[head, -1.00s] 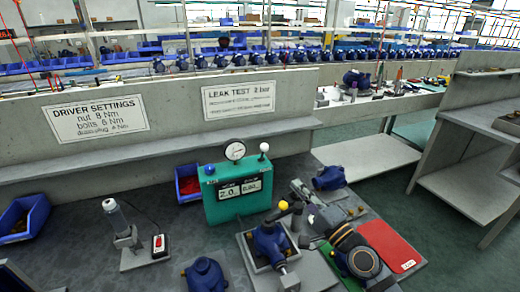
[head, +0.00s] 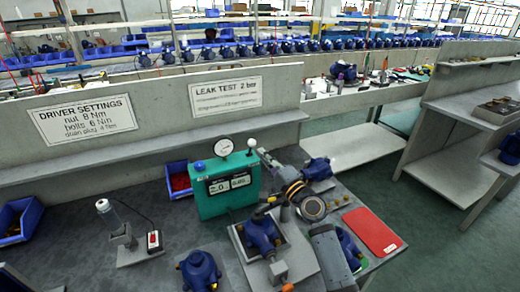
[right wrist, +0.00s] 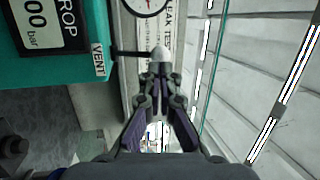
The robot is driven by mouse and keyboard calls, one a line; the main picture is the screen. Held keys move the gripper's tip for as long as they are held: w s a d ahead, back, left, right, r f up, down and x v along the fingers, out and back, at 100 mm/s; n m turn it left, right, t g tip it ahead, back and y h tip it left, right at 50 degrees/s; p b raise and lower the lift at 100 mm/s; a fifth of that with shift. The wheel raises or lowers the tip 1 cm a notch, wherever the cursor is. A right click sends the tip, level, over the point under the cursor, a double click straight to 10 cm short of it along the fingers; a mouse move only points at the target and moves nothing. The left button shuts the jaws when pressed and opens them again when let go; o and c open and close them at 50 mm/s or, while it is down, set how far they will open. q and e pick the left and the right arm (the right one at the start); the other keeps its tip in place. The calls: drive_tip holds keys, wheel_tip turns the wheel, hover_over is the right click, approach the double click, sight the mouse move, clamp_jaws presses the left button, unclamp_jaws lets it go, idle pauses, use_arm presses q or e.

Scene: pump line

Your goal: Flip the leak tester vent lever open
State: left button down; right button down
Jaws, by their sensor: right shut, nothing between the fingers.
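The leak tester (head: 222,190) is a green box with a round gauge (head: 223,147) on top, standing on the bench in front of the wall. Its vent lever is a thin dark rod (right wrist: 133,53) with a white ball knob (right wrist: 160,54), beside the VENT label (right wrist: 98,60). The lever stands upright at the tester's right end; its knob (head: 251,143) also shows in the head view. My right gripper (head: 262,153) is shut and empty, with its fingertips (right wrist: 160,70) right at the knob. I cannot tell whether they touch it. My left gripper is not in view.
A blue pump in a fixture (head: 262,233) stands in front of the tester. Another blue pump (head: 199,270) sits at the front. A red mat (head: 372,232) lies at right, a blue bin (head: 179,181) left of the tester. The wall (head: 150,115) stands behind.

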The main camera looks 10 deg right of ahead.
sight(251, 147)
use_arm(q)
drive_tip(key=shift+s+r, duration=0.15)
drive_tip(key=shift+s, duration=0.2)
use_arm(e)
drive_tip(key=shift+x, duration=1.1)
